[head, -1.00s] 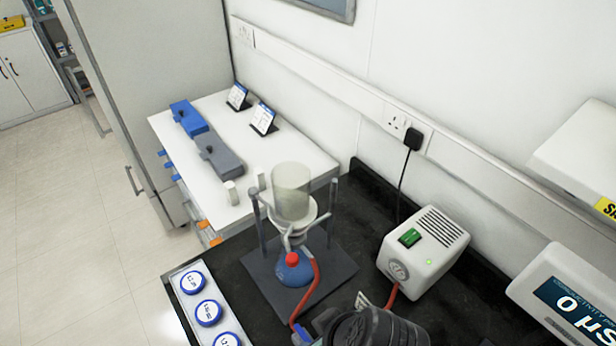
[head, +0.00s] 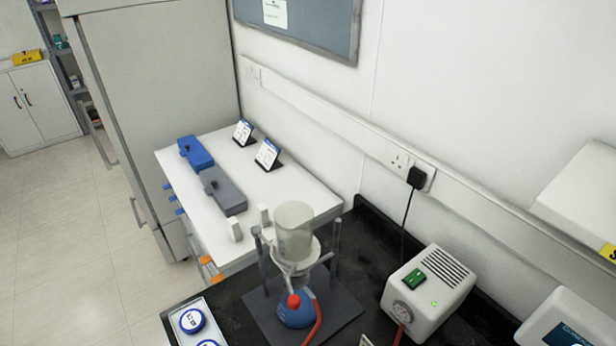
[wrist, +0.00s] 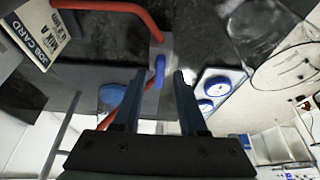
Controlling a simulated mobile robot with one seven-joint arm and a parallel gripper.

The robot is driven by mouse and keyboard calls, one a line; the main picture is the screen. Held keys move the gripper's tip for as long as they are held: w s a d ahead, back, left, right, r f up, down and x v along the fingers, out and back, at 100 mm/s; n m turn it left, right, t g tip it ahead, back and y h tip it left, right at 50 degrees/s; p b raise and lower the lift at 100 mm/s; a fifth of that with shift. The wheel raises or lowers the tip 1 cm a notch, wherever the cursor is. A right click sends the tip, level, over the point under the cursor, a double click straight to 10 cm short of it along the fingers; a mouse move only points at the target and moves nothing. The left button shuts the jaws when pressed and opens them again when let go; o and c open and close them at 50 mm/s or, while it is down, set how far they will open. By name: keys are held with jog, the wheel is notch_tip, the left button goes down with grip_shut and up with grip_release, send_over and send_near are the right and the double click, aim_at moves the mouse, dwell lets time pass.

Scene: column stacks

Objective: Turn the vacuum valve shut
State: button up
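The vacuum valve's blue handle (wrist: 159,72) shows in the wrist view on a small pale block with a red hose (wrist: 118,6) running to it. The handle points roughly up and down in that picture. My gripper (wrist: 161,77) is open, its two dark fingertips on either side of the handle as seen from the wrist. I cannot tell whether they touch it or how deep they reach. In the head view the valve and gripper are below the frame; the red hose (head: 318,322) leaves the filter flask (head: 296,309) with its red cap.
The white pump (head: 432,290) is to the right. A tray (head: 180,306) of blue-lidded dishes is at the left. A job card (wrist: 36,34) is near the valve in the wrist view.

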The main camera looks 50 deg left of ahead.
grip_shut()
jog(key=shift+r+m, duration=0.1)
jog(key=shift+m, duration=0.2)
jog(key=m+p, duration=0.1)
jog(key=m+t+p, duration=0.1)
jog(key=shift+s+r+m+p, duration=0.1)
jog(key=shift+s+m+p, duration=0.1)
jog(key=shift+m+p, duration=0.1)
jog(key=m+t+p, duration=0.1)
jog(key=m+p, duration=0.1)
jog(key=m, duration=0.1)
jog(key=shift+s+a+m+h, duration=0.1)
jog(key=shift+m+h, duration=0.2)
jog(key=shift+h, duration=0.1)
jog(key=m+p, duration=0.1)
jog(key=m+t+h+p, duration=0.1)
jog(key=m, duration=0.1)
jog(key=m+p, duration=0.1)
jog(key=m, duration=0.1)
jog(key=shift+s+a+t+h, duration=0.1)
jog(key=shift+a+t+h, duration=0.2)
jog(key=shift+t, duration=0.1)
jog(key=m+h, duration=0.1)
jog(key=m, duration=0.2)
jog(key=m+h, duration=0.1)
jog(key=m, duration=0.2)
jog(key=shift+a, duration=0.2)
jog(key=shift+m, duration=0.3)
